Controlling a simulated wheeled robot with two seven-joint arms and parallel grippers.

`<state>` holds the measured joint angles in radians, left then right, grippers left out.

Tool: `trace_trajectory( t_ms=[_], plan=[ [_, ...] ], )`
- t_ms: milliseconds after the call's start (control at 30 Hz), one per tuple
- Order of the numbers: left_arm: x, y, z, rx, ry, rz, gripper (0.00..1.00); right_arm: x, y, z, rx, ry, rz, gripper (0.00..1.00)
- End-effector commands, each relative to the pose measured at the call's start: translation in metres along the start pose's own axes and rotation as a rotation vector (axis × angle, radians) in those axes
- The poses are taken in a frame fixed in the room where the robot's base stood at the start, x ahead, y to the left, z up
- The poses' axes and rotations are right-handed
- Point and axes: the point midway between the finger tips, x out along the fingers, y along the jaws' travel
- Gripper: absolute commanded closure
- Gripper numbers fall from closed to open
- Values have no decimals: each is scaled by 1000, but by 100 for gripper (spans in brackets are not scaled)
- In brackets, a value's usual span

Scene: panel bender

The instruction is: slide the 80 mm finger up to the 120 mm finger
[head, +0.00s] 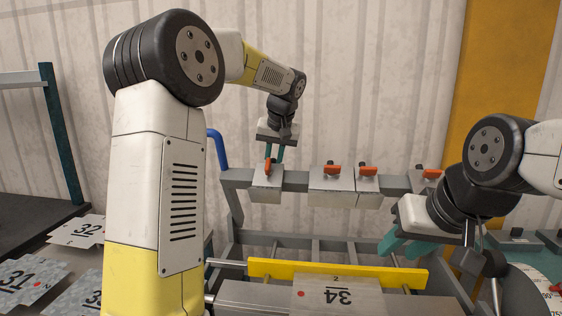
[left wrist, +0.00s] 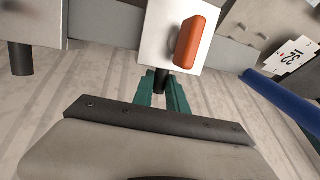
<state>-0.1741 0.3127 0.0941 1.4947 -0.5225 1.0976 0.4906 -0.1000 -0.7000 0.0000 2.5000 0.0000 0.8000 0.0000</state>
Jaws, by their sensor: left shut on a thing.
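Several pale clamp fingers with orange levers hang on a grey rail (head: 296,180). My left gripper (head: 273,157) is at the leftmost finger (head: 266,195), which stands apart from the others by a stretch of bare rail. In the left wrist view this finger is a pale plate (left wrist: 152,40) with an orange lever, and my left gripper (left wrist: 160,88) is shut on its black peg. To its right in the head view are a wider finger (head: 325,197) and a narrower one (head: 367,197), close together. No size marks are readable. My right gripper (head: 397,247) looks open and empty, below the rail.
Another finger (head: 427,178) at the rail's right end is partly hidden by my right arm. A yellow bar (head: 330,272) and a plate marked 34 (head: 338,296) lie below the rail. A blue bent bar (head: 217,148) stands left of the held finger. Numbered plates lie at left.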

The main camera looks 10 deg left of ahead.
Motion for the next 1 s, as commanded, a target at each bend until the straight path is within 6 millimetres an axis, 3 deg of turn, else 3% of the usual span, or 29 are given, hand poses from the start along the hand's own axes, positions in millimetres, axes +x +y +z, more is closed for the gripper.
trace_trajectory(
  t_ms=[433,733,1000],
  plan=[
    [-1,3,0,1,2,1,100,0,0,0,0,0,0,64],
    [-12,57,1,4,3,3,100,0,0,0,0,0,0,64],
    [-14,65,2,-1,2,0,100,0,0,0,0,0,0,64]
  ],
)
